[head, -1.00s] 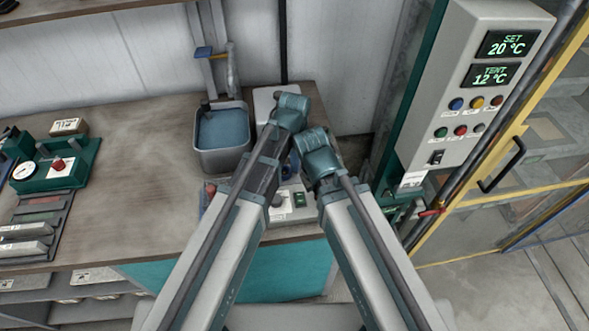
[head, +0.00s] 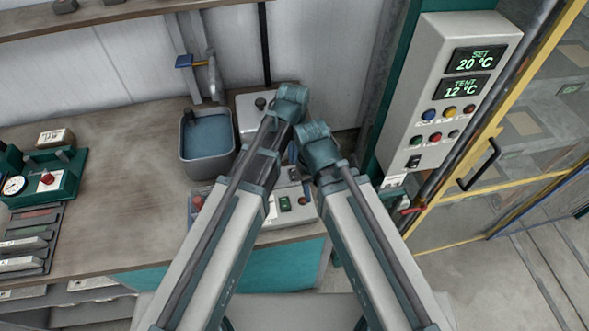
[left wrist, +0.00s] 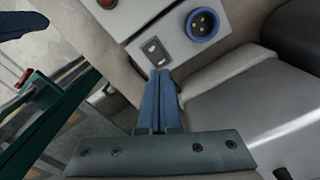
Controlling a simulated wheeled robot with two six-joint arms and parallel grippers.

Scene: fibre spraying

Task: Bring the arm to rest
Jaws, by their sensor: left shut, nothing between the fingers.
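My left gripper (left wrist: 160,75) shows in the left wrist view with its two blue fingers together and nothing between them. Its tips are over the edge of a light grey box (left wrist: 185,35) with a rocker switch and a round blue socket; I cannot tell whether they touch it. In the head view my two arms rise side by side from the bottom and bend at the teal joints, with the left joint slightly higher. The arms largely hide what lies beyond them there. My right gripper cannot be made out.
A workbench (head: 110,220) holds a grey basin (head: 208,150) of bluish liquid, a teal gauge unit (head: 50,180) and a grey box with buttons (head: 290,212) partly behind my arms. At right stand a control panel (head: 455,95) reading SET 20 °C and TENT 12 °C, and a yellow-framed door (head: 500,125).

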